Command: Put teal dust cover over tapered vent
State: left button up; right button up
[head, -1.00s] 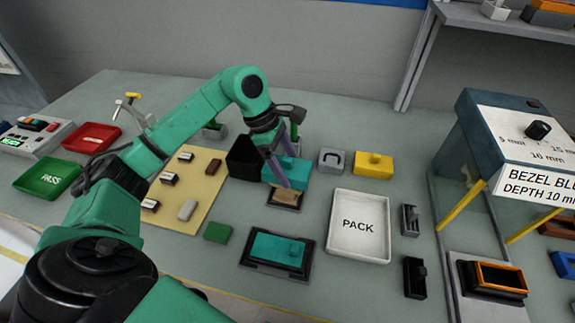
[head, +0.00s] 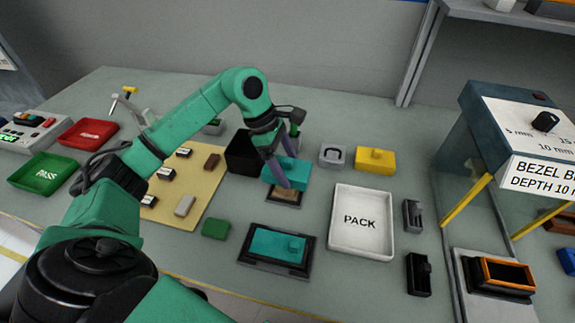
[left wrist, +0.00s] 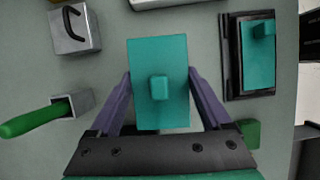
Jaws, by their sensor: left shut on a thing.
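My left gripper (head: 277,168) is shut on a teal cover (head: 292,173) with a small knob on top. In the left wrist view, the cover (left wrist: 158,112) sits between the two purple fingers. In the head view, it hangs just above and behind a tan block in a dark frame (head: 284,195), which looks like the tapered vent. The cover and a finger partly hide this block, and the left wrist view does not show it. I cannot tell whether they touch. A second teal piece (head: 275,244) with a knob lies in a black frame nearer the front. My right gripper is not in view.
A black bin (head: 240,152) stands left of the held cover. A grey block with a handle (head: 333,156) and a yellow block (head: 375,160) stand to its right. The white PACK tray (head: 360,247) is right of the tan block. A green block (head: 215,228) lies front left.

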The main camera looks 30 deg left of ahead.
pick_arm(q)
jog(key=shift+f, duration=0.15)
jog(key=o, duration=1.2)
jog(key=shift+c, duration=0.2)
jog(key=b+v, duration=0.1)
jog(key=v, duration=1.3)
jog(key=shift+a+r, duration=0.2)
jog(key=shift+r, duration=0.15)
jog(key=shift+f, duration=0.1)
